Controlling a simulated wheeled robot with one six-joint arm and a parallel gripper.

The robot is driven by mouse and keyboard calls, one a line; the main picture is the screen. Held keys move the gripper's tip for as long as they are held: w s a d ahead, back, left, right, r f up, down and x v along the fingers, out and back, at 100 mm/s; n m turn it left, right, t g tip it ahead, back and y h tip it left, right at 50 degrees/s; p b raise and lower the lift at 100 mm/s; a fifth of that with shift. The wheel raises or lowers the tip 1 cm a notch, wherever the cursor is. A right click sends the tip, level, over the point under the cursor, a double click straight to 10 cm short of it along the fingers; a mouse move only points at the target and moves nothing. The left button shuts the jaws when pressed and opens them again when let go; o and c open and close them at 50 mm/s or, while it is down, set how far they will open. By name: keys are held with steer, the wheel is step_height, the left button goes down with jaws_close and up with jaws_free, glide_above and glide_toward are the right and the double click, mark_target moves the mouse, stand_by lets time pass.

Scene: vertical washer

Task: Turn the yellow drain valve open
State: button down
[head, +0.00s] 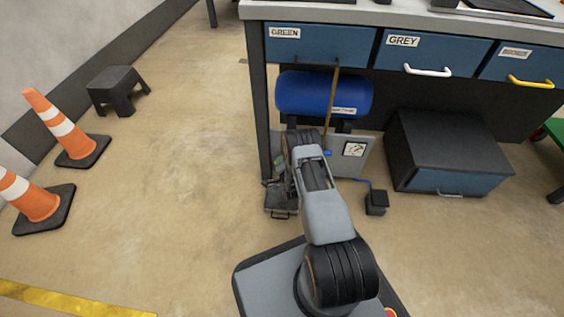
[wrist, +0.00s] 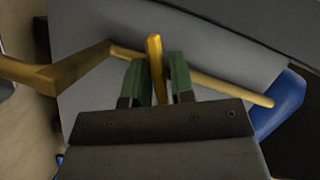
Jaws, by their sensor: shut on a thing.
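The yellow drain valve (wrist: 155,45) shows in the wrist view as a narrow upright yellow lever at top centre. My gripper (wrist: 160,66) has its two green fingers on either side of the lever and is shut on it. A yellow pipe (wrist: 225,88) runs across behind the fingers, with a bent yellow piece (wrist: 75,68) at the left. In the head view my arm hides the gripper and the valve. A thin yellow pipe (head: 333,95) runs down in front of the blue tank (head: 300,93) there.
The workbench (head: 320,12) has drawers labelled GREEN and GREY above the tank. A grey panel (head: 352,165) stands beneath the tank, and a dark cabinet (head: 450,145) stands to its right. Orange cones (head: 62,125) and a black stool (head: 117,85) are at left. The floor between is clear.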

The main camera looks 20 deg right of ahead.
steer(key=n+g+h, duration=0.1)
steer(key=n, duration=0.1)
steer(key=n+g, duration=0.1)
steer(key=n, duration=0.1)
steer(key=shift+d+n+h, duration=0.1)
steer(key=shift+n+h, duration=0.2)
steer(key=shift+h, duration=0.1)
steer(key=n+g+h, duration=0.2)
steer(key=n, duration=0.2)
steer(key=shift+b, duration=0.4)
steer(key=shift+d, duration=0.1)
steer(key=c, duration=1.2)
jaws_free()
